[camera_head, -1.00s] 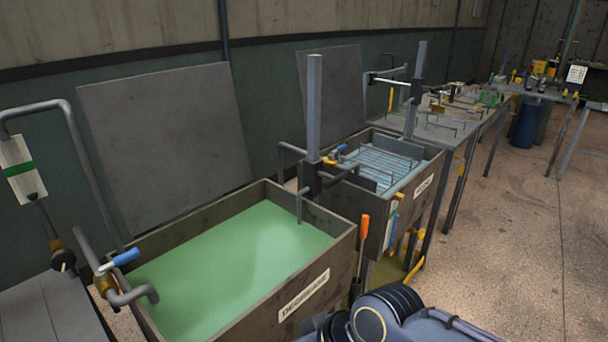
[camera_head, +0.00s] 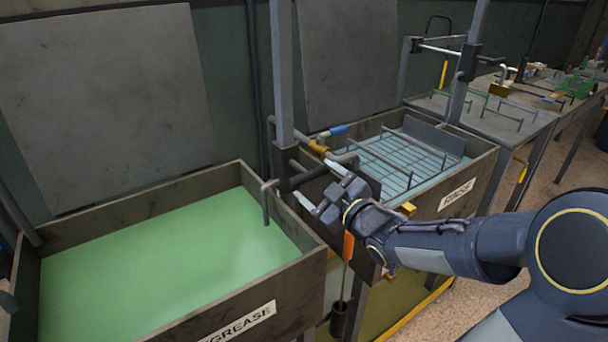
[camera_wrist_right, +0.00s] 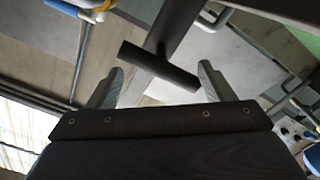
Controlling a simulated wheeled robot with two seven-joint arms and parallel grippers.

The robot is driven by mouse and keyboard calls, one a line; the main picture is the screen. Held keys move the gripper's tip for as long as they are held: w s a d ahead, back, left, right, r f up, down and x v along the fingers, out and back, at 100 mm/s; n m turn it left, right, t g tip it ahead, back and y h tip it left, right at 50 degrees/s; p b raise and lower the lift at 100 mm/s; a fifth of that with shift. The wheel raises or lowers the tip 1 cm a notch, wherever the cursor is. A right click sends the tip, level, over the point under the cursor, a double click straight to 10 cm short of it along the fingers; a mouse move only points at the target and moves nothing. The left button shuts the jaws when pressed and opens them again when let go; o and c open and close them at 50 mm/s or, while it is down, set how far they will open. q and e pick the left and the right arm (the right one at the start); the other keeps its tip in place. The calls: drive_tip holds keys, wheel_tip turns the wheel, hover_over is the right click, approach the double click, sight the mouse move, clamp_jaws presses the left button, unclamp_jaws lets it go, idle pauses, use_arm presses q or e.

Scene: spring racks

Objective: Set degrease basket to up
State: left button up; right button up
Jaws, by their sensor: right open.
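The degrease tank (camera_head: 262,318) is filled with green liquid, and no basket shows above its surface. A bent grey hook (camera_head: 266,202) goes down into the liquid at the tank's right end. A dark carriage (camera_head: 287,163) sits low on the upright grey post (camera_head: 283,75) there. My right gripper (camera_head: 321,187) is open beside this carriage, its fingers pointing toward it. In the right wrist view a dark T-shaped handle (camera_wrist_right: 158,66) appears between my two spread fingers (camera_wrist_right: 158,84), not gripped. My left gripper is not in view.
The rinse tank (camera_head: 462,192) with a raised wire basket (camera_head: 385,165) stands just behind and right of my gripper. A blue-handled valve (camera_head: 334,131) and an orange-handled tool (camera_head: 348,246) are close to my wrist. A bench (camera_head: 490,120) stands farther right.

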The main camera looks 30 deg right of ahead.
drive_tip(key=w, duration=0.5)
drive_tip(key=shift+w+a, duration=0.25)
drive_tip(key=shift+a, duration=0.1)
drive_tip(key=c, duration=1.2)
wheel_tip(320, 180, up, 17)
drive_tip(key=p, duration=0.8)
drive_tip(key=shift+p, duration=0.35)
drive_tip(key=o, duration=1)
drive_tip(key=shift+o, duration=1)
drive_tip(key=shift+d, duration=0.15)
